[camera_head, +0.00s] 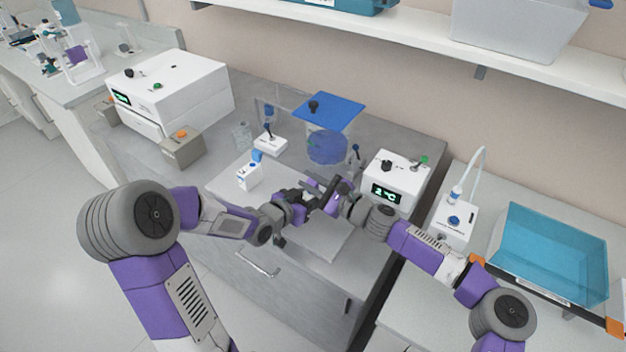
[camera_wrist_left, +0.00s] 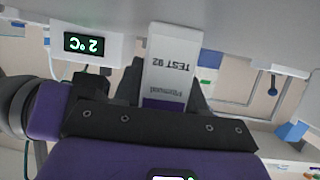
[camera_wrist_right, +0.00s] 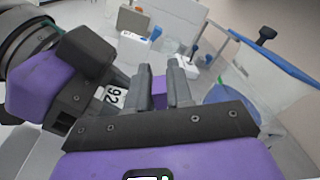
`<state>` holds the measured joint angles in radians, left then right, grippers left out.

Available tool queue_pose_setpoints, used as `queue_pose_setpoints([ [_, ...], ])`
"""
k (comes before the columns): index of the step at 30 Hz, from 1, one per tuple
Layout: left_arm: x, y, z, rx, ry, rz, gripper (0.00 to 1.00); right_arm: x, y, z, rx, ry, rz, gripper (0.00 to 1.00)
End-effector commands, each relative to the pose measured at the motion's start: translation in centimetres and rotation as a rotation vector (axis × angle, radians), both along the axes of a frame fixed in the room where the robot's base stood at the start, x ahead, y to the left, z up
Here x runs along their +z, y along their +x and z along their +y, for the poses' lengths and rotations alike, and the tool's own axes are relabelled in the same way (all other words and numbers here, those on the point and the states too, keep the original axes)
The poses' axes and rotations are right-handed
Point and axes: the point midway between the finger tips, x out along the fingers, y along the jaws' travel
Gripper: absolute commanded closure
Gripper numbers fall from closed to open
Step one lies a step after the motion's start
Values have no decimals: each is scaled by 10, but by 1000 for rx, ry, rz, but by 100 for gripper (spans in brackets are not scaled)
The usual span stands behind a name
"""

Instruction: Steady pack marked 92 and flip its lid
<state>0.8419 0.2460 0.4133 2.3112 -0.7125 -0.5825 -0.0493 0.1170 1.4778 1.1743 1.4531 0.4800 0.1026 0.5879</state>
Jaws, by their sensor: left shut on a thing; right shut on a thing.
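The white pack (camera_wrist_left: 168,70) shows upside down in the left wrist view, with "TEST 92" on its face and a purple part (camera_wrist_left: 160,104) at its near end. My left gripper (camera_head: 308,192) is shut on this pack. In the right wrist view the label "92" (camera_wrist_right: 115,97) shows beside the left gripper. My right gripper (camera_head: 330,190) comes from the other side, with its fingers shut around a small purple part (camera_wrist_right: 159,90), seemingly the pack's lid. The two grippers nearly touch and hide most of the pack in the head view. I cannot tell how far the lid is open.
Another white pack with a raised blue lid (camera_head: 248,175) stands left of the grippers. Behind are a clear container with a blue cover (camera_head: 330,109) and a white unit reading 2 °C (camera_head: 396,178). A teal bin (camera_head: 550,252) stands right. Bare counter lies below the grippers.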

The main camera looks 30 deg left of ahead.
Motion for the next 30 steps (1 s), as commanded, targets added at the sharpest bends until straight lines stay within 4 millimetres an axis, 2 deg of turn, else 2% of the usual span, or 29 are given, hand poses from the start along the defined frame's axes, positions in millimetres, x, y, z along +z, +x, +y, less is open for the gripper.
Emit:
queue_pose_setpoints([
  [12, -1, -1, 0, 0, 1, 3, 92, -2, -1, -1, -10, -32, -176, 100],
  [27, -1, -1, 0, 0, 0, 4, 92, -2, -1, -1, -11, -34, -195, 100],
  [28, -1, -1, 0, 0, 0, 4, 92, -2, -1, -1, -11, -34, -195, 78],
  [30, -1, -1, 0, 1, 0, 4, 92, -2, -2, -1, -10, -34, -195, 67],
])
